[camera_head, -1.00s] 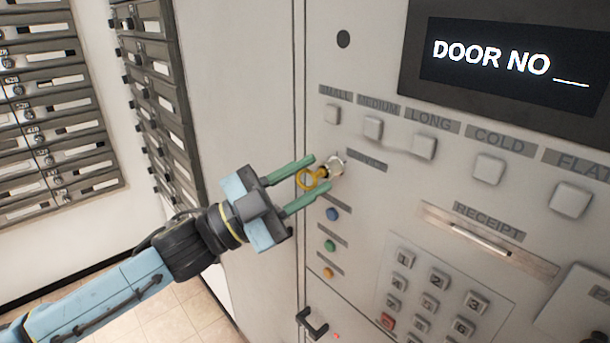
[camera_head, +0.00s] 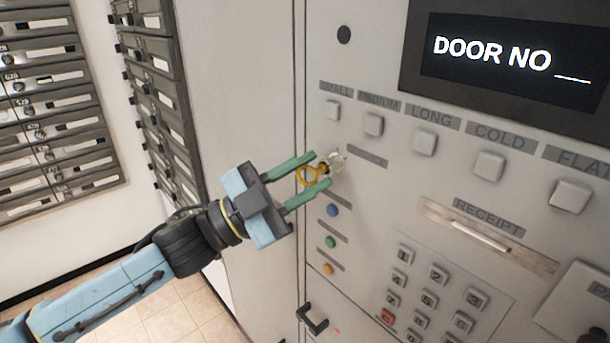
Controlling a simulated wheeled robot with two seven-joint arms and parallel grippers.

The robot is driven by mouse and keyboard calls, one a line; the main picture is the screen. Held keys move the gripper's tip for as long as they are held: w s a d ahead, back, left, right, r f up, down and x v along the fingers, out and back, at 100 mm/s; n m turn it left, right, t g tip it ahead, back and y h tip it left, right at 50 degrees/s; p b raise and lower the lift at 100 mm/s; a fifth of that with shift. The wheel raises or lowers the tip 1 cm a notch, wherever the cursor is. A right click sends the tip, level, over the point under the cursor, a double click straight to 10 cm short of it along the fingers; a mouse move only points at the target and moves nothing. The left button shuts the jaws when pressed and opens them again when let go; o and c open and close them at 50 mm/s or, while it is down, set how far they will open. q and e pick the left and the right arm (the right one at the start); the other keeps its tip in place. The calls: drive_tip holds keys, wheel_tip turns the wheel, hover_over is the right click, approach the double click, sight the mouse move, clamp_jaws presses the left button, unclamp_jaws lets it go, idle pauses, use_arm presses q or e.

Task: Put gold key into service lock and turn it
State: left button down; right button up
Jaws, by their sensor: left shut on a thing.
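The gold key (camera_head: 309,176) is at the service lock (camera_head: 338,161), a round silver cylinder on the panel's left side beside the label SERVICE (camera_head: 367,156). The key's ring-shaped bow faces me and its shaft points into the lock; how deep it sits I cannot tell. My left gripper (camera_head: 321,168) has its two green fingers on either side of the key, shut on it, with the fingertips close to the panel. My right gripper is not in view.
The panel carries a dark screen (camera_head: 510,60) reading DOOR NO, a row of square buttons (camera_head: 424,141), a receipt slot (camera_head: 482,238) and a keypad (camera_head: 437,290). Blue, green and orange buttons (camera_head: 330,242) sit just below the lock. Mailboxes (camera_head: 50,110) line the left wall.

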use_arm(q)
drive_tip(key=n+t+p, duration=0.1)
drive_tip(key=n+t, duration=0.1)
drive_tip(key=n, duration=0.1)
drive_tip(key=n+t, duration=0.2)
drive_tip(key=n, duration=0.2)
drive_tip(key=shift+s+n+t+p, duration=0.1)
drive_tip(key=shift+n+t+p, duration=0.2)
drive_tip(key=shift+p, duration=0.05)
drive_tip(key=shift+d+y, duration=0.1)
drive_tip(key=shift+y, duration=0.2)
drive_tip(key=shift+n+t+y+p, duration=0.7)
drive_tip(key=shift+n+t+p, duration=0.45)
drive_tip(key=shift+n, duration=0.95)
drive_tip(key=shift+n+t+y+p, duration=0.8)
drive_tip(key=shift+n+t, duration=0.55)
drive_tip(key=shift+n, duration=0.75)
